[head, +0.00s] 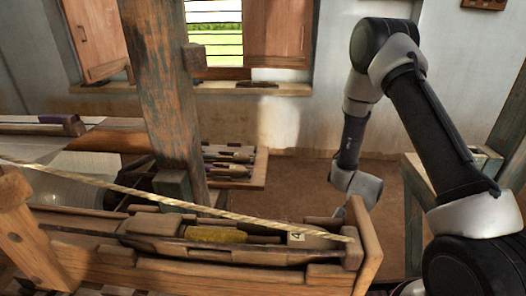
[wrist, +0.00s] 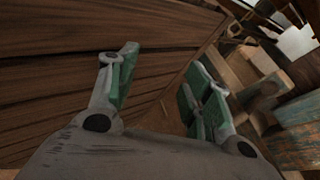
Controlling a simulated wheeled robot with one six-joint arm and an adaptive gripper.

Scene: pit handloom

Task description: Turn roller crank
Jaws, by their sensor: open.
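No roller crank can be made out clearly in either view. In the wrist view my gripper (wrist: 163,70) has its two green-padded fingers spread apart, with nothing between them. A dark brown plank surface (wrist: 60,60) fills the area beyond and to the left of the fingers. In the head view my arm comes down on the right, and its grey wrist end is partly hidden behind the wooden end piece (head: 366,237) of the shuttle box (head: 180,262). The fingers themselves do not show there. A yellow bobbin (head: 216,235) lies in the box.
A worn upright post (head: 165,90) stands left of centre, and a pale rope (head: 150,193) slants across the box. A tray (head: 260,170) with several shuttles lies behind. Bare floor (head: 300,180) shows between the tray and my arm. Wooden beams (wrist: 265,95) crowd the wrist view's right.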

